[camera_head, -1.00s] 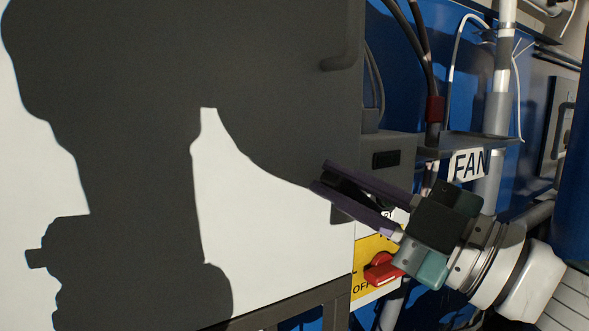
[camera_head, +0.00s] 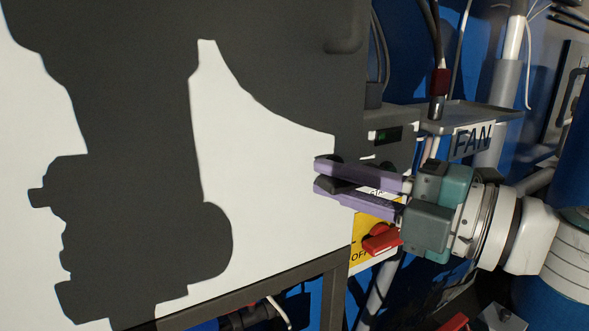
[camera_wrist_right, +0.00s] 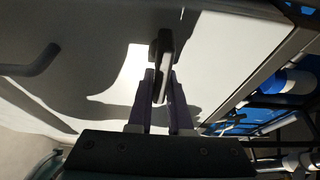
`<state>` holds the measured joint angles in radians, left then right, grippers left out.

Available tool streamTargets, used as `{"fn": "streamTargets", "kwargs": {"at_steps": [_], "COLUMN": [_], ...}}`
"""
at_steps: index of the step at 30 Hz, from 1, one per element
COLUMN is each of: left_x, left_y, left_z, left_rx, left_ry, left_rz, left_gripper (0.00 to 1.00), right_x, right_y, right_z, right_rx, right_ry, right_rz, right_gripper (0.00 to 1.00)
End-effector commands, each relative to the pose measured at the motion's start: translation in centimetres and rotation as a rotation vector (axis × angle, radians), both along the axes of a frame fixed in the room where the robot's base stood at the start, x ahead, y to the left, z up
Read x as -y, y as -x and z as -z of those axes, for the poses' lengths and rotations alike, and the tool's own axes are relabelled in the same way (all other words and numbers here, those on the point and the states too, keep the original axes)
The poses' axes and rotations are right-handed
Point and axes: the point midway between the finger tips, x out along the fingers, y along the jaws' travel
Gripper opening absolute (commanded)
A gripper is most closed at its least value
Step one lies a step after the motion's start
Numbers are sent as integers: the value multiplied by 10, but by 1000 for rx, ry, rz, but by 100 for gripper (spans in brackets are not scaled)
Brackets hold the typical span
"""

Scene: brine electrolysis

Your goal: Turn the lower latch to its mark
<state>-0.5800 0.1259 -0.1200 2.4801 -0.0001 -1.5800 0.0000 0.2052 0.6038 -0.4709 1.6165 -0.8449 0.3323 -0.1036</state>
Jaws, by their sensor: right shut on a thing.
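The lower latch (camera_wrist_right: 165,48) is a dark, narrow handle on the edge of a large pale door panel. In the wrist view its upper end shows above my fingers and its lower part lies between them. My right gripper (camera_head: 320,177) has purple fingers, one above and one below the latch in the head view, and it is shut on it. The fingers come in from the right and lie nearly level, dipping slightly to the right. The latch is mostly covered there, and I cannot make out its mark. My left gripper is not in view.
A dark handle (camera_head: 345,36) sits higher on the pale panel (camera_head: 270,215), which carries large shadows. A red switch (camera_head: 381,239) on a yellow plate is just below my gripper. A "FAN" label (camera_head: 473,140), cables and pipes are behind and to the right.

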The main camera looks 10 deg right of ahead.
Motion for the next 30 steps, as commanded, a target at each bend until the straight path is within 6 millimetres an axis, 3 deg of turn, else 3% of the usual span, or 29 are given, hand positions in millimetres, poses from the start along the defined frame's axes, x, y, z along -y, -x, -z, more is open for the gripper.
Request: {"fn": "streamTargets", "kwargs": {"at_steps": [14, 15, 23, 30], "left_x": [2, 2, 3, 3], "left_y": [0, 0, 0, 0], "left_z": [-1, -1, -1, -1], "left_rx": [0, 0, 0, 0], "left_ry": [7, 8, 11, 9], "left_rz": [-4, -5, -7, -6], "left_gripper": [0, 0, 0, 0], "right_x": [1, 1, 0, 1], "right_y": [0, 0, 0, 0], "right_z": [1, 1, 1, 1], "right_rx": [6, 6, 6, 5], "right_ry": [17, 17, 15, 14], "right_rz": [2, 2, 1, 1], "right_gripper": [0, 19, 48, 48]}}
